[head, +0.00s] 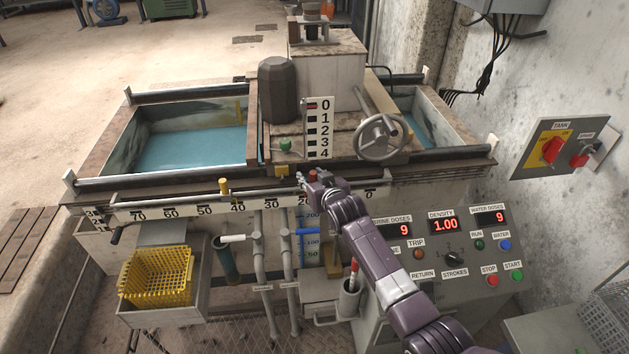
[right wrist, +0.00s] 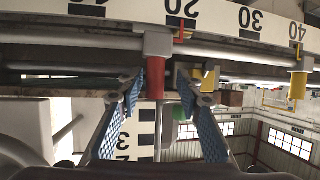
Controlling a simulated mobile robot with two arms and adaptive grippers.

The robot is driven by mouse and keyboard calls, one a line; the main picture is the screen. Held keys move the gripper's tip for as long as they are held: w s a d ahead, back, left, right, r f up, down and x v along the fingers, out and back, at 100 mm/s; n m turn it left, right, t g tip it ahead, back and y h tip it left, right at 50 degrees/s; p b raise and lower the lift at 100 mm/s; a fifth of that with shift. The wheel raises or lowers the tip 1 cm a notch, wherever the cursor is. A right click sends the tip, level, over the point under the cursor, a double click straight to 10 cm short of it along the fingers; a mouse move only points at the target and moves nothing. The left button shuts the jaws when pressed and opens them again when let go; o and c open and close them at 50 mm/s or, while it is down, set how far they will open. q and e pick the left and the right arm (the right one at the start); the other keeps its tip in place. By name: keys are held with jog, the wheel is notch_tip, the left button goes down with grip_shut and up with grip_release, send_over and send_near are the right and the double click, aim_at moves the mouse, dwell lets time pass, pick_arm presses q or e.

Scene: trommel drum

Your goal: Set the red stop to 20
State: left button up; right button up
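The red stop (right wrist: 155,78) hangs on the rail under the number scale (right wrist: 222,14) in the right wrist view, which shows the scene upside down. Its thin red pointer (right wrist: 181,32) lines up with the 20 mark, as near as I can tell. My right gripper (right wrist: 160,90) is open, with one blue-padded finger on each side of the red stop and visible gaps. In the head view the red stop (head: 313,175) shows small between the fingers of my right gripper (head: 311,180), which hide part of the scale. My left gripper is not in view.
A yellow stop (head: 224,187) sits on the same rail near 40. A handwheel (head: 383,137) stands above the rail at the right. A control panel (head: 445,245) is at the lower right.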

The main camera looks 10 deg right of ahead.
jog(key=v, duration=1.1)
jog(key=shift+s, duration=0.45)
